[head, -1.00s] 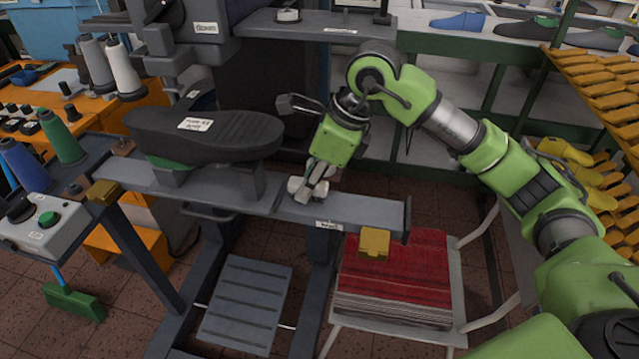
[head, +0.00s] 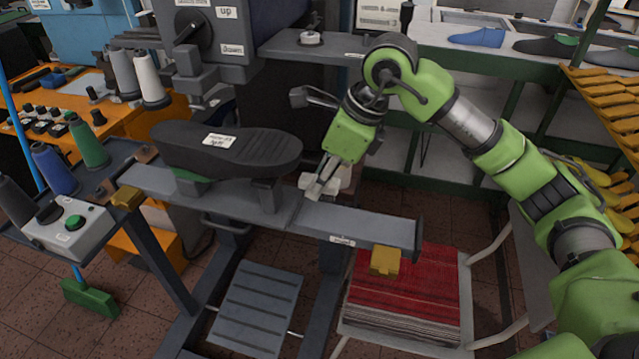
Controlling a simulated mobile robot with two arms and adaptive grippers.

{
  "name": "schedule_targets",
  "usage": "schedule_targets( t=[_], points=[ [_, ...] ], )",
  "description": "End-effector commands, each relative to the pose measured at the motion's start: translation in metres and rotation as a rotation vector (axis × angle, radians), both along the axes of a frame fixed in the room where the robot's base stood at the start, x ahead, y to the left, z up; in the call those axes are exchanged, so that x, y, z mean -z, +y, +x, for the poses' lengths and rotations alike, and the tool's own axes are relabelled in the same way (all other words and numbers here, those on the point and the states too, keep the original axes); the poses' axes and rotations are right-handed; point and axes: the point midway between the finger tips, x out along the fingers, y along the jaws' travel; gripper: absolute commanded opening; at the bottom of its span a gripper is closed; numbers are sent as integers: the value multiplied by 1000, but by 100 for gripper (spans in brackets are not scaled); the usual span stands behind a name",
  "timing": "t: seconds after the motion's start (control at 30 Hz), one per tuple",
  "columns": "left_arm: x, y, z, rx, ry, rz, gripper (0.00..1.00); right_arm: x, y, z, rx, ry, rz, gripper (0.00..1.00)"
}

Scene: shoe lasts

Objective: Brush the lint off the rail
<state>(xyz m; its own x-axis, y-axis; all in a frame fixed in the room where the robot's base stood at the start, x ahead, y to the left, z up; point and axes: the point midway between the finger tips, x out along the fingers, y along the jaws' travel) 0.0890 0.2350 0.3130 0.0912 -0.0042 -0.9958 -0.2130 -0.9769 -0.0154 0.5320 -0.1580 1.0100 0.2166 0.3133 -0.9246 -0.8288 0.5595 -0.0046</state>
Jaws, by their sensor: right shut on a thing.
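The rail (head: 375,228) is a grey metal beam running across the middle, with a white label on its front. My right gripper (head: 318,188) points down at the rail's back edge, just right of the black shoe last. It is shut on a small whitish block (head: 338,181), partly hidden by the fingers, which may be a brush. Whether the block touches the rail is unclear. I cannot make out any lint on the rail. My left gripper is not in view.
A black shoe sole on a last (head: 225,148) stands over the rail's left half. A control box (head: 68,230) is at left. A chair with a red striped cloth (head: 405,295) stands below right.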

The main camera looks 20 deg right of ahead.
Motion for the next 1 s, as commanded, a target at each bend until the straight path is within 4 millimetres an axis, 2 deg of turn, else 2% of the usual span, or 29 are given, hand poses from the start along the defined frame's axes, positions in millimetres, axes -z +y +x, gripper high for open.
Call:
schedule_targets(
  t=[0.03,0.1,0.47,0.8,1.0],
  points=[
    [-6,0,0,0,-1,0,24,-9,0,0,0,-1,0,0],
    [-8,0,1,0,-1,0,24,-12,0,0,0,0,0,0],
    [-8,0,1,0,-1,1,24,-14,0,0,0,0,0,0],
    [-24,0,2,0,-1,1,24,-41,0,0,1,-1,1,0],
    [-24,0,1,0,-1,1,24,-42,0,0,1,1,1,0]
  ],
)
